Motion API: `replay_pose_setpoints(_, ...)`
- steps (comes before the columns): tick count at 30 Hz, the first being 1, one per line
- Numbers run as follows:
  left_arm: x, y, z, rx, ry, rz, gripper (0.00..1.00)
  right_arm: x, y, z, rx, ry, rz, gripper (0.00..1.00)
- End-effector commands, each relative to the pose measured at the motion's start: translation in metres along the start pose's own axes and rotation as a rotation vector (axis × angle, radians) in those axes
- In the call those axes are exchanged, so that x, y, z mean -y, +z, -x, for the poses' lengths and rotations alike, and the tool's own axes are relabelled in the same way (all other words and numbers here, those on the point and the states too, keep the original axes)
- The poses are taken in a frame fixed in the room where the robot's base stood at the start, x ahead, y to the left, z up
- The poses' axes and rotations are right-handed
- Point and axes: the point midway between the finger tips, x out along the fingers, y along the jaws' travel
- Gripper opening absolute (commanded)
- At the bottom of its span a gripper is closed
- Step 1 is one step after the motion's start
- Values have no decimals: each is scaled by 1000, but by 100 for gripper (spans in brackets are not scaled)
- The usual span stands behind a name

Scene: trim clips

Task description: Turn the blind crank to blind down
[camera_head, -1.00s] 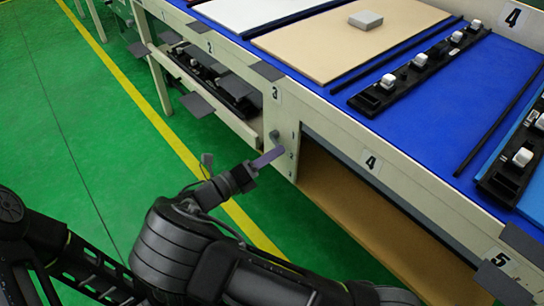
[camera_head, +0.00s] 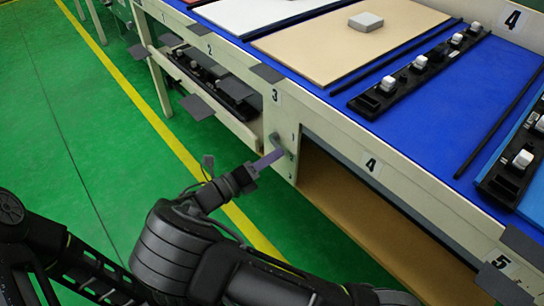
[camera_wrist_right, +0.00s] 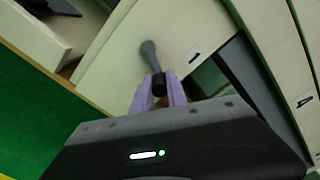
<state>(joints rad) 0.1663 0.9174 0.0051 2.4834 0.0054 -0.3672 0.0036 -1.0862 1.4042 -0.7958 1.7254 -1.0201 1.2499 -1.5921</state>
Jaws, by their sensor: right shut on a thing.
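The opening (camera_head: 330,175) right of the panel shows a brown board low down; I cannot make out the blind for certain. My left gripper is out of view.
The bench has a blue top (camera_head: 455,110) with a beige board (camera_head: 350,50) and black clip strips (camera_head: 420,65). Dark grey flaps (camera_head: 198,107) jut from its front edges. Green floor (camera_head: 80,150) with a yellow line is open at left.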

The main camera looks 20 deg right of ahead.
Motion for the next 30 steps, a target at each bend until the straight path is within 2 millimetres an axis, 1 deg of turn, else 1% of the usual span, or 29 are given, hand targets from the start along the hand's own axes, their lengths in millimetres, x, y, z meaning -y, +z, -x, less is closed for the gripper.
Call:
replay_pose_setpoints(8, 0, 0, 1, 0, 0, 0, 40, 1, 0, 0, 0, -2, -10, 0)
replay_pose_setpoints(14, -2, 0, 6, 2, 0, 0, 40, -1, 0, 0, 0, -3, -63, 0)
replay_pose_setpoints(20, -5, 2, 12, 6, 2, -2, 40, -6, 0, 0, 0, -2, -174, 0)
replay_pose_setpoints(30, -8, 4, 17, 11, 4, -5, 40, -18, 1, 0, -1, -2, -428, 0)
